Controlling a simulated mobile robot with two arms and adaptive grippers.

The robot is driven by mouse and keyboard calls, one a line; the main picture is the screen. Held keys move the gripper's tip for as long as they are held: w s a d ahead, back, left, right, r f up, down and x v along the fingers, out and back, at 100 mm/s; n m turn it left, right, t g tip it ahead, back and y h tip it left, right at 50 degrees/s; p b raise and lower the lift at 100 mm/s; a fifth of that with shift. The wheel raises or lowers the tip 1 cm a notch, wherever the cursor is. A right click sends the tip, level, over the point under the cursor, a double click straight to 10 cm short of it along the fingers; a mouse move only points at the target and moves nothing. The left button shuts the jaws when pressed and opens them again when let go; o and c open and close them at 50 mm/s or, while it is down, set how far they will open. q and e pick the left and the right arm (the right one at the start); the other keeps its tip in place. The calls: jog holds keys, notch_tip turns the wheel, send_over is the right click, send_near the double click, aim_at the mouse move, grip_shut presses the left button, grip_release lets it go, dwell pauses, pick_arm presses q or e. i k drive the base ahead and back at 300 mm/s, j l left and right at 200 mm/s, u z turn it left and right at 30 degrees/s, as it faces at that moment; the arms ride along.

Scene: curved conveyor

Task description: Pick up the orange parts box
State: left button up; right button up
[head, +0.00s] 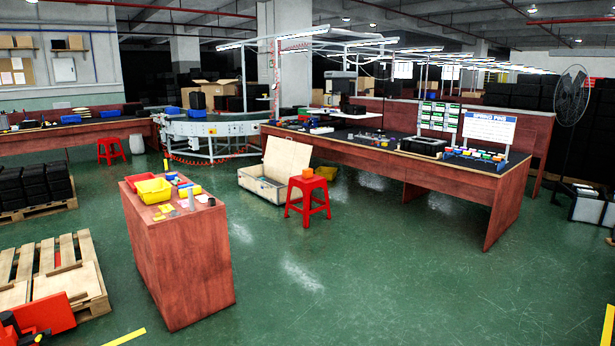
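A small orange box-like object (307,172) sits on the seat of a red stool (307,186) in the middle of the room. At this distance I cannot tell whether it is an open parts box. Small orange bins (497,157) also show in a row of coloured bins on the long workbench at the right. A red bin (136,178) and a yellow bin (153,191) stand on the small wooden cabinet at the left. Neither of my grippers is in view.
The cabinet (190,260) stands nearest, with small loose items on top. An open wooden crate (262,186) is beside the stool. A pallet (75,250) lies at left. The long workbench (430,172) stands behind. The green floor at centre and right is clear.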

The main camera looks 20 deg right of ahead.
aim_at(306, 173)
jog(key=i+l+z, duration=0.6)
jog(key=i, duration=0.3)
jog(key=i+l+z, duration=0.15)
jog(key=i+z, duration=0.15)
jog(key=i, duration=0.2)
jog(key=i+z, duration=0.3)
jog(key=i, duration=4.25)
jog(key=i+l+u, duration=0.15)
jog(key=i+u, duration=0.2)
jog(key=i, duration=0.25)
jog(key=i+l+u, duration=0.35)
jog(key=i, duration=0.25)
jog(key=i+l+u, duration=0.35)
jog(key=i, duration=0.25)
